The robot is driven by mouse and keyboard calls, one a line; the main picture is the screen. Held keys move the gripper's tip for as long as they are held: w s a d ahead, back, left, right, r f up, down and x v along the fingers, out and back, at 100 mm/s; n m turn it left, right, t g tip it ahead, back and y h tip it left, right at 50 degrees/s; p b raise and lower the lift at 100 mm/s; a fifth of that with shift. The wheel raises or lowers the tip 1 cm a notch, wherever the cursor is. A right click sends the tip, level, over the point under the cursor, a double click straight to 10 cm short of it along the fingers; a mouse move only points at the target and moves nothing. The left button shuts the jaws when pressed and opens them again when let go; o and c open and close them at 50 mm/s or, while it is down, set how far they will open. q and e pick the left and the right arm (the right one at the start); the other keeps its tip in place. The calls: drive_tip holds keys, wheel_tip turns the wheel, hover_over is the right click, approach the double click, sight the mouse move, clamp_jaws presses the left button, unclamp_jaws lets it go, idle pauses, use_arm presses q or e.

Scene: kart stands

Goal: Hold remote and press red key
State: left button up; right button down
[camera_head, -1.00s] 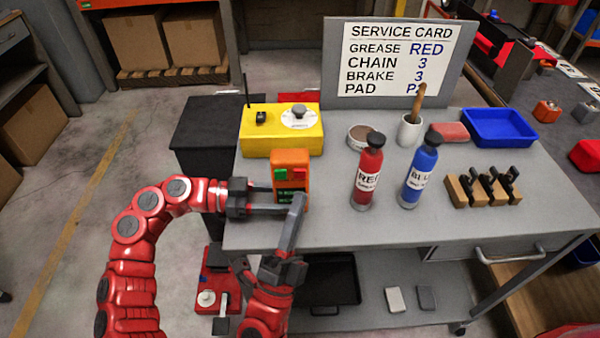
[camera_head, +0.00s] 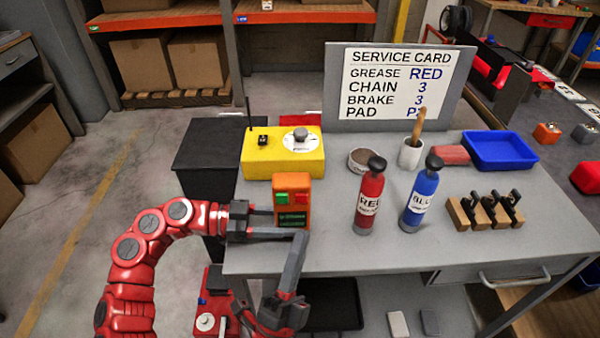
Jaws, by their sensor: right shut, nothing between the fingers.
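The remote (camera_head: 292,203) is an orange box standing upright near the table's left front edge. It has a green key (camera_head: 281,198) at left, a red key (camera_head: 301,197) at right and a dark display with green text below. My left gripper (camera_head: 284,226) comes from the left at the remote's lower part, one finger reaching its left side and the other in front of its base. It appears shut on the remote; the finger contact is partly hidden. My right gripper (camera_head: 299,238) is shut and empty, its tips pointing up just in front of and below the remote.
A yellow box (camera_head: 256,163) with an antenna and knob stands behind the remote. Red (camera_head: 370,196) and blue (camera_head: 422,191) bottles stand to the right. A service card (camera_head: 401,84) stands at the back.

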use_arm(q)
drive_tip(key=o, duration=0.5)
drive_tip(key=shift+a, duration=0.1)
